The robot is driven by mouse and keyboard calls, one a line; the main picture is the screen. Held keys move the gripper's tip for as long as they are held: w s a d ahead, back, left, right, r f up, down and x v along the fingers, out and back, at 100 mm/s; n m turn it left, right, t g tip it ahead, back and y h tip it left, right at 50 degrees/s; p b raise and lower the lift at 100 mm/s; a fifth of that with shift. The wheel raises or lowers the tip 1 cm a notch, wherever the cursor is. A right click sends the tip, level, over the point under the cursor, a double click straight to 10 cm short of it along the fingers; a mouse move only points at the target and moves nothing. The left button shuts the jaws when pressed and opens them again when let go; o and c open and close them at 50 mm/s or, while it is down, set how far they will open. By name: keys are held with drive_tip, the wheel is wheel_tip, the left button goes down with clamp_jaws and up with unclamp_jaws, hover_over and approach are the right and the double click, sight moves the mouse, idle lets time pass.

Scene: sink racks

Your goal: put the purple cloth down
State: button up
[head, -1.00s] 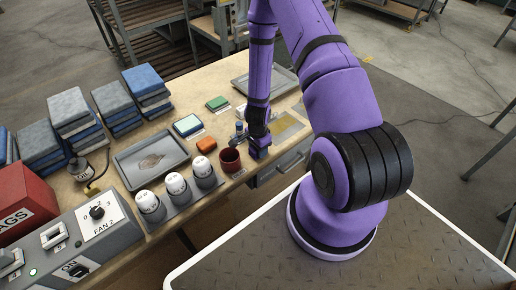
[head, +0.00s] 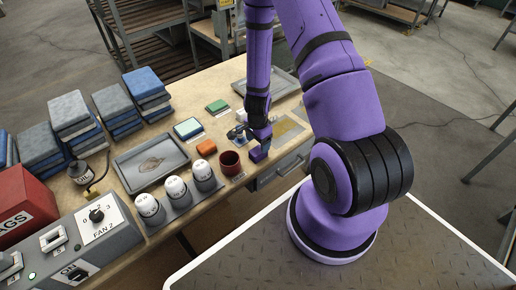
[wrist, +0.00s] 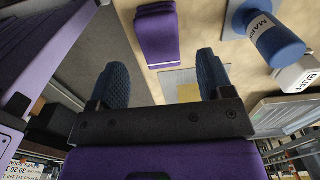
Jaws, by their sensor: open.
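The purple cloth (head: 258,155), a small folded block, lies on the bench near its front edge, to the right of the red-brown cup. In the wrist view the cloth (wrist: 157,33) lies flat on the tan bench top, beyond the fingertips. My gripper (head: 254,137) is just above and behind it. In the wrist view my gripper (wrist: 163,72) has its two dark blue fingers wide apart with nothing between them. The cloth is apart from both fingers.
The red-brown cup (head: 230,163) stands close left of the cloth. A blue labelled cylinder (wrist: 272,38) and a white labelled block (wrist: 298,75) are near in the wrist view. A yellowish panel (head: 286,129) lies right. An orange block (head: 206,148) and grey tray (head: 151,163) are left.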

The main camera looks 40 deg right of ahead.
wheel_tip(320, 180, up, 6)
idle(0.4)
wheel_tip(320, 180, up, 14)
drive_tip(key=n+t+y, duration=0.1)
drive_tip(key=n+t, duration=0.1)
drive_tip(key=n, duration=0.2)
hover_over(257, 150)
drive_tip(key=w+a, duration=0.3)
drive_tip(key=a, duration=0.1)
drive_tip(key=s+a+r+n+t, duration=0.1)
drive_tip(key=s+a+r+n, duration=0.15)
drive_tip(key=r, duration=0.45)
drive_tip(key=s+a+r+n, duration=0.1)
drive_tip(key=r+n, duration=0.2)
drive_tip(key=r, duration=0.5)
drive_tip(key=s+a+r+n+t+h, duration=0.1)
drive_tip(key=s+a+r+n+t, duration=0.1)
drive_tip(key=s+r+n, duration=0.6)
drive_tip(key=s+a+r, duration=0.1)
drive_tip(key=s+r, duration=0.6)
drive_tip(key=s, duration=0.3)
drive_tip(key=shift+s+r, duration=0.15)
drive_tip(key=shift+r, duration=0.1)
